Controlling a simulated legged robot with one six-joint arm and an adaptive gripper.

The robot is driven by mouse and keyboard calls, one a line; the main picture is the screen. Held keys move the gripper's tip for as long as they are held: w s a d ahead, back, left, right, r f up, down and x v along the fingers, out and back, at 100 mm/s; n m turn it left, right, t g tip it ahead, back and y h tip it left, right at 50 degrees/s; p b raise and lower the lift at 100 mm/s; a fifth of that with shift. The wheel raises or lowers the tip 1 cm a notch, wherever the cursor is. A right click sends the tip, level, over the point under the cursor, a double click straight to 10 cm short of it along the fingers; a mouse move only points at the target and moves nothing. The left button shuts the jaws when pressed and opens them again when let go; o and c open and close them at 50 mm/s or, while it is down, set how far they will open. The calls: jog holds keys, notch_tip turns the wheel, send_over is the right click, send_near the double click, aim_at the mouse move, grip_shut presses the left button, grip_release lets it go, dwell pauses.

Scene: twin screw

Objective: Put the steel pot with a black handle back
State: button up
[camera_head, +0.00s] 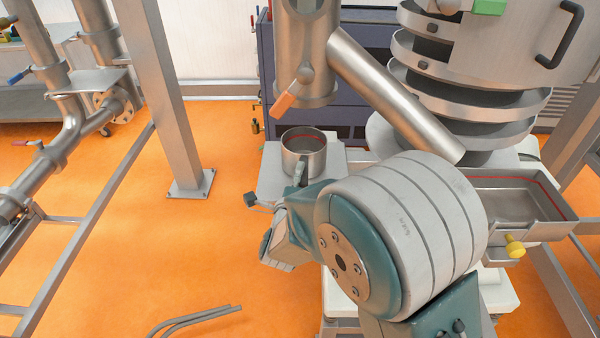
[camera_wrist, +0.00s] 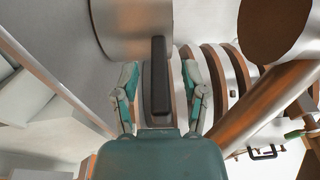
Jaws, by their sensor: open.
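The steel pot (camera_head: 304,150) stands upright on a small light platform (camera_head: 265,183) below a vertical steel pipe. A red line shows inside its rim. In the wrist view the pot's curved steel wall (camera_wrist: 125,28) is at the top, with its black handle (camera_wrist: 158,75) pointing toward me. My gripper (camera_wrist: 159,80) is open, with one finger on each side of the handle. Gaps show between the handle and both fingers, so I see no grip. In the head view my arm hides most of the gripper and part of the platform.
A slanted steel pipe (camera_head: 395,95) runs close above and right of the pot. A ringed steel machine (camera_head: 470,75) stands behind it. A steel tray (camera_head: 515,205) with a yellow knob (camera_head: 515,246) is at right. Orange floor (camera_head: 190,255) is mostly open at left.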

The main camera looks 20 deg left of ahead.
jog(key=s, duration=1.1)
jog(key=w+d+r+n+g+y, duration=0.35)
jog(key=d+r+n+g, duration=0.3)
jog(key=d+n, duration=0.3)
jog(key=s+d+r+n+g+h, duration=0.2)
jog(key=s+d+n+g+h, duration=0.2)
jog(key=s+d, duration=1.3)
jog(key=d+n+g, duration=0.2)
jog(key=d+n, duration=0.1)
jog(key=shift+d+n+h, duration=0.3)
jog(key=shift+n+h, duration=0.05)
jog(key=shift+w, duration=0.1)
jog(key=shift+c, duration=0.4)
